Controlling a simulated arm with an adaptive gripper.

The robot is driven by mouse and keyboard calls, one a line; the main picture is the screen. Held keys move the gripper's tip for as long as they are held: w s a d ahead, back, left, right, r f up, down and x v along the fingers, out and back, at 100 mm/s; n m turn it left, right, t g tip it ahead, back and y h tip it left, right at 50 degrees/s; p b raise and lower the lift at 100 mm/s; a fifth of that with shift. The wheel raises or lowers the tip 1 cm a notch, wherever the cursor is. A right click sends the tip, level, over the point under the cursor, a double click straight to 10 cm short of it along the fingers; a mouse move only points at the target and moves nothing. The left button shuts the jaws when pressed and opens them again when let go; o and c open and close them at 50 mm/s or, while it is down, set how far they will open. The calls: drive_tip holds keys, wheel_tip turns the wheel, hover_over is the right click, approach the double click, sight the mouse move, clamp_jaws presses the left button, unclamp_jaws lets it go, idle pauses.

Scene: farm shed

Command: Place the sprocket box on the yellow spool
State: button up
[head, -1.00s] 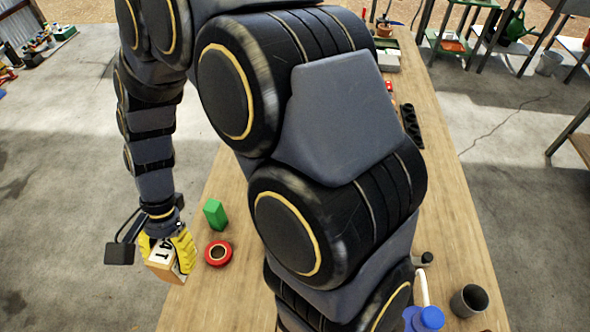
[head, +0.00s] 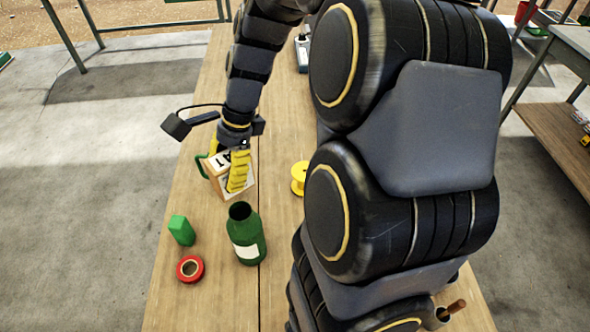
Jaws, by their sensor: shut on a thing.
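The sprocket box (head: 216,175), a small tan box with a white panel and dark lettering, is held between the yellow fingers of my gripper (head: 228,172). It looks tilted, over the left part of the table; whether its underside touches anything is hard to tell. The yellow spool (head: 298,178) stands on the table to the right of the box, with a clear gap between them. My arm's large links cover the area just right of the spool.
A dark green bottle (head: 248,243) stands in front of the box. A green block (head: 181,230) and a red tape ring (head: 190,269) lie at the front left. A green loop (head: 201,167) shows beside the box, mostly hidden. Bare wood lies between box and spool.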

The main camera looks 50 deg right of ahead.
drive_tip(key=s+d+m+t+h, duration=0.1)
drive_tip(key=s+d+m, duration=0.25)
drive_tip(key=d, duration=0.25)
drive_tip(key=s+d+m+t, duration=0.1)
drive_tip(key=s+d+m, duration=0.25)
drive_tip(key=d, duration=0.25)
hover_over(294, 171)
drive_tip(key=s, duration=0.2)
drive_tip(key=f, duration=0.9)
drive_tip(key=d+f, duration=0.1)
drive_tip(key=f, duration=0.4)
drive_tip(key=shift+w+f, duration=0.1)
drive_tip(key=shift+f, duration=0.1)
drive_tip(key=shift+w+f, duration=0.15)
drive_tip(key=shift+f, duration=0.05)
drive_tip(key=shift+d+f, duration=0.15)
drive_tip(key=shift+f, duration=1.4)
